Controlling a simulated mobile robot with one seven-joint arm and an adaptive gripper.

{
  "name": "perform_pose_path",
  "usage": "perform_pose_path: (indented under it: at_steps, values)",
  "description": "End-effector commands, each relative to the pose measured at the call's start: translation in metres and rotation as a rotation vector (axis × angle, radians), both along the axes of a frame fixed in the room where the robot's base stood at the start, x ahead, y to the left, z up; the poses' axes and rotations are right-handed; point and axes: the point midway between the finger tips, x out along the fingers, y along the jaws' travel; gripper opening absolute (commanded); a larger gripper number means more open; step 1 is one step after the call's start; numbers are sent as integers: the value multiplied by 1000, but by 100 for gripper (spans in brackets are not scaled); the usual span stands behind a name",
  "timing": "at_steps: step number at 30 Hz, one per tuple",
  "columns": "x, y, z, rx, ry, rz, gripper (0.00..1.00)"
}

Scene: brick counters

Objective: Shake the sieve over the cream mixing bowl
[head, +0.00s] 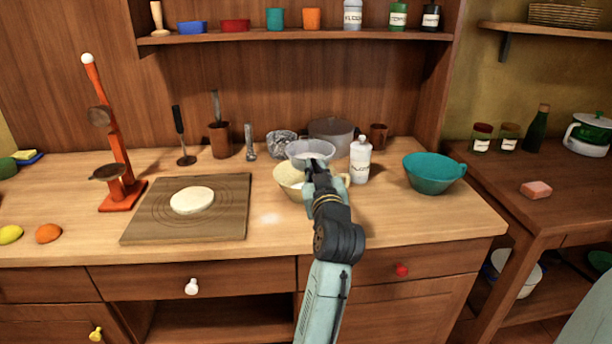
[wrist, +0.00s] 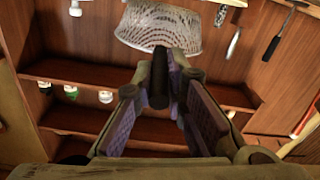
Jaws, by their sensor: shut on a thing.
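The sieve (head: 311,149) is a grey, round, shallow strainer. It is held above the cream mixing bowl (head: 288,184), overlapping its back right part in the head view. In the wrist view the sieve's perforated mesh (wrist: 160,25) shows pale at the top, with its dark handle (wrist: 158,80) running down between my fingers. My gripper (head: 316,170) is shut on that handle, and it also shows in the wrist view (wrist: 162,92). My gripper and forearm hide the right part of the bowl. What is inside the sieve cannot be made out.
A white bottle (head: 360,160) stands close to the right of my gripper, with a teal bowl (head: 434,173) farther right. A glass bowl (head: 281,144) and a grey pot (head: 332,134) stand behind. A board (head: 222,222) with flat dough lies left. The counter's front right is clear.

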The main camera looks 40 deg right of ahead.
Motion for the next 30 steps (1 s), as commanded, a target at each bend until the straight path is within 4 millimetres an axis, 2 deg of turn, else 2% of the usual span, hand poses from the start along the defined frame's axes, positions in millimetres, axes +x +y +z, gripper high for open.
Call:
perform_pose_path:
  at_steps: [7, 15, 17, 24, 26, 30]
  values:
    - [16, 25, 0, -1, 0, 5, 0]
    - [0, 1, 1, 0, -1, 0, 0]
    - [1, 1, 0, -2, -1, 3, 0]
    - [16, 25, 0, -1, 0, 5, 0]
    - [15, 24, 0, -1, 0, 2, 0]
    - [6, 9, 1, 0, 0, -2, 0]
